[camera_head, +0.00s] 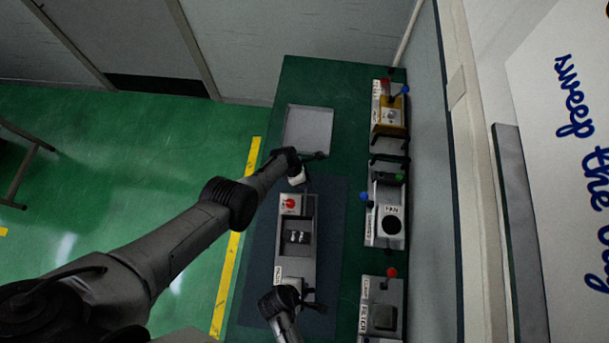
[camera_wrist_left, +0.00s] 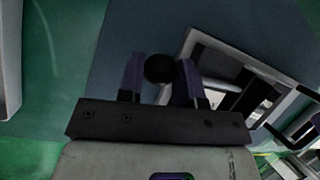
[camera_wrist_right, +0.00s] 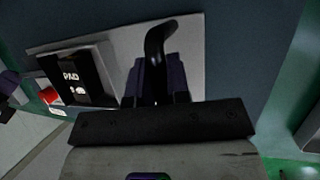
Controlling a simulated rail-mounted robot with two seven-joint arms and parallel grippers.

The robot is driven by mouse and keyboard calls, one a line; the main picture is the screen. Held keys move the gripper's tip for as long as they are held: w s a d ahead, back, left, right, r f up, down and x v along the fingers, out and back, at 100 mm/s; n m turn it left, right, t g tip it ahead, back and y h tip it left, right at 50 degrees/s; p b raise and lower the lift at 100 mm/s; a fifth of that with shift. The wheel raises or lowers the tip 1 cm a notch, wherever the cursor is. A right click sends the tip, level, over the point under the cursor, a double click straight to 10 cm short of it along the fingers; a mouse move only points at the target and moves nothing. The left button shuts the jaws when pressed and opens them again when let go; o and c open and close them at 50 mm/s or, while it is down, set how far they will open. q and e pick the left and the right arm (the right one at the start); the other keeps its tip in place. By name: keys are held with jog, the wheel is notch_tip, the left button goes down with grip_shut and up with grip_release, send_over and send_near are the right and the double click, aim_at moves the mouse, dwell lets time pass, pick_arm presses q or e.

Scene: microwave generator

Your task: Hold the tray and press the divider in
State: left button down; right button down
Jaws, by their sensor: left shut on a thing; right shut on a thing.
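The long grey tray (camera_head: 294,262) lies on a dark blue mat, with a red knob at its far end and a dark recess holding small light pieces. My right gripper (camera_head: 315,300) is at its near end; in the right wrist view it is shut on a black curved handle (camera_wrist_right: 157,45) above the grey plate. My left gripper (camera_head: 318,156) is beyond the tray's far end; in the left wrist view its fingers close on a round black knob (camera_wrist_left: 159,68). What that knob belongs to is hidden. I cannot clearly make out the divider.
A bare light-grey square plate (camera_head: 308,128) lies at the back of the green table. Several fixtures with coloured knobs line the right side, including a box marked FAN (camera_head: 386,222). A wall stands close behind them. The blue mat (camera_head: 330,235) is clear right of the tray.

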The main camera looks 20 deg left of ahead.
aim_at(307, 196)
pick_arm(q)
jog(key=shift+s+d+f, duration=0.1)
jog(key=shift+s, duration=0.05)
jog(key=shift+s+d+f, duration=0.1)
jog(key=shift+s+d, duration=0.1)
jog(key=shift+s, duration=0.25)
jog(key=shift+s+d+f, duration=0.1)
jog(key=shift+s+d, duration=0.1)
jog(key=shift+s, duration=0.25)
jog(key=shift+s+d+r, duration=0.1)
jog(key=shift+s+d, duration=0.15)
jog(key=shift+s, duration=0.4)
jog(key=shift+s+d+r, duration=0.1)
jog(key=shift+s+d, duration=0.1)
jog(key=shift+s, duration=0.45)
jog(key=c, duration=0.8)
grip_release()
jog(key=shift+w, duration=0.1)
jog(key=shift+a, duration=0.1)
jog(key=shift+r, duration=0.15)
jog(key=shift+a+r, duration=0.3)
jog(key=shift+r, duration=0.2)
jog(key=v, duration=1)
jog(key=shift+a+r, duration=0.1)
jog(key=shift+r, duration=0.25)
